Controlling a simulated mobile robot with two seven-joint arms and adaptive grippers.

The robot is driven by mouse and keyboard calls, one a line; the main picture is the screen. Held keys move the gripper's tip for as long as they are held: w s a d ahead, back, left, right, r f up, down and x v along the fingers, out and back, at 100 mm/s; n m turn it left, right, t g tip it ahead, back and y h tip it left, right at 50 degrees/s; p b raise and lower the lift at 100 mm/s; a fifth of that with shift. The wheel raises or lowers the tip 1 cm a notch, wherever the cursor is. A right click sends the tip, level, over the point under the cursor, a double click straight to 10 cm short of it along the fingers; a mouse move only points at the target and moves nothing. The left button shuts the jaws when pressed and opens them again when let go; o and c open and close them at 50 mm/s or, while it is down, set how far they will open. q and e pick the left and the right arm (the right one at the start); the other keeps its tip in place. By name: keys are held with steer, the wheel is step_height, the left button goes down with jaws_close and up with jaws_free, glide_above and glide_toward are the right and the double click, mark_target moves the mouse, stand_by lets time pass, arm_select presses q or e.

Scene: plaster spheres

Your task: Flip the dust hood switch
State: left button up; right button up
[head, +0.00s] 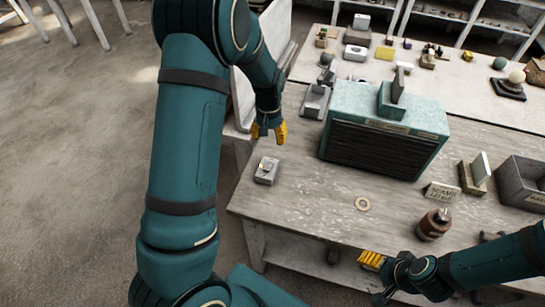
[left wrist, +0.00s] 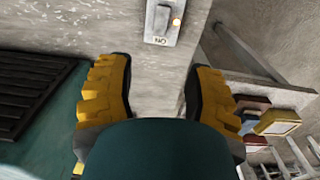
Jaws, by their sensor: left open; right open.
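The dust hood switch (head: 266,171) is a small grey box with a pale toggle near the table's left front corner. The teal dust hood (head: 425,125) has a dark slatted front. My right gripper (head: 371,261) is open by the front edge.
A dark red jar (head: 433,225), a small sign (head: 440,192) and a grey bin (head: 522,182) stand to the right. The table around the switch is clear.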

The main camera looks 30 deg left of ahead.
mark_target(269, 163)
arm_select(q)
step_height(269, 163, down, 13)
steer(key=shift+s+r, duration=0.1)
steer(key=shift+r, duration=0.1)
stand_by(0.3)
jaws_close()
